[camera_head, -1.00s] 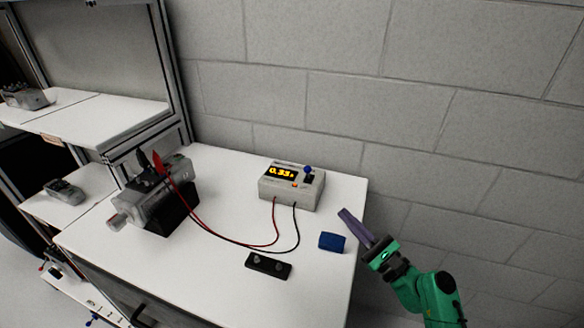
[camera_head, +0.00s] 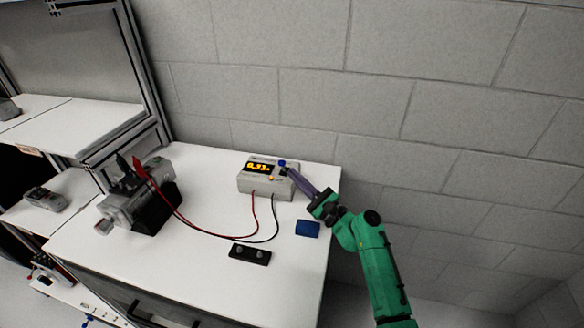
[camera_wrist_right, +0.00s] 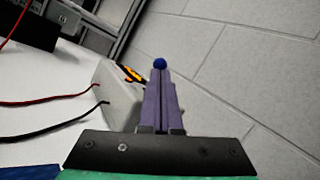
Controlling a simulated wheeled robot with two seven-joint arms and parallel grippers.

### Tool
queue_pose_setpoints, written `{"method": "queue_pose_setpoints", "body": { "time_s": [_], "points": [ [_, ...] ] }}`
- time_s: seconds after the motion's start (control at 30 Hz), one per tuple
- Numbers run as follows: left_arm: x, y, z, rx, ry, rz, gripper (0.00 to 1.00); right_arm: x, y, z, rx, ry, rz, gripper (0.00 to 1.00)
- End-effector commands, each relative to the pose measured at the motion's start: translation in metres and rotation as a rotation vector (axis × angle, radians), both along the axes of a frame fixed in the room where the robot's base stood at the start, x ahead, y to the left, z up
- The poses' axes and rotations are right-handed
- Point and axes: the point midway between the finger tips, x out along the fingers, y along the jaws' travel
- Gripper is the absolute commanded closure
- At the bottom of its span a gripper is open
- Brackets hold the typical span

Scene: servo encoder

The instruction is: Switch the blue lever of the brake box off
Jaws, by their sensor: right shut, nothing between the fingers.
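The brake box (camera_head: 262,183) is a light grey box with a lit orange display, standing at the back right of the white table. Its blue lever knob (camera_head: 282,162) is at the box's top right; in the right wrist view the blue knob (camera_wrist_right: 159,63) shows just beyond the fingertips. My right gripper (camera_head: 291,172) is shut and empty, its purple fingers reaching to the box's right side close to the lever. I cannot tell whether the tips touch the lever. The lever's shaft is mostly hidden behind the fingers in the wrist view. My left gripper is not in view.
Red and black wires run from the box to a grey motor-like device (camera_head: 135,195) on the left. A blue block (camera_head: 307,229) and a small black bar (camera_head: 250,254) lie in front of the box. A grey block wall (camera_head: 420,90) stands behind the table.

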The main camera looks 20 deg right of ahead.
Motion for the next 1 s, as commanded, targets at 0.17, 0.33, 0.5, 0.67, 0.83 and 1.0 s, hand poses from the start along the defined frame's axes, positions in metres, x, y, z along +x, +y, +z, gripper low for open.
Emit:
{"method": "queue_pose_setpoints", "body": {
  "time_s": [0.17,0.33,0.5,0.67,0.83,1.0],
  "points": [
    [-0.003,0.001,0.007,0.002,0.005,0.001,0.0,0.015,0.007,0.006,0.001,0.0,0.0,1.0],
    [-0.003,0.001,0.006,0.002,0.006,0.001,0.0,0.016,0.008,0.005,-0.002,0.001,0.0,1.0],
    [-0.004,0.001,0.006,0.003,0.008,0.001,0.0,0.016,0.008,0.005,0.0,0.001,0.0,1.0],
    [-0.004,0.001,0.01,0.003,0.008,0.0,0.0,0.017,0.008,0.007,0.006,0.013,0.0,1.0],
    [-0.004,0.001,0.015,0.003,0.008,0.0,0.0,0.018,0.007,0.008,0.024,0.041,0.0,1.0],
    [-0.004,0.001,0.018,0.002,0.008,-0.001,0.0,0.018,0.007,0.009,0.036,0.057,0.001,1.0]
  ]
}}
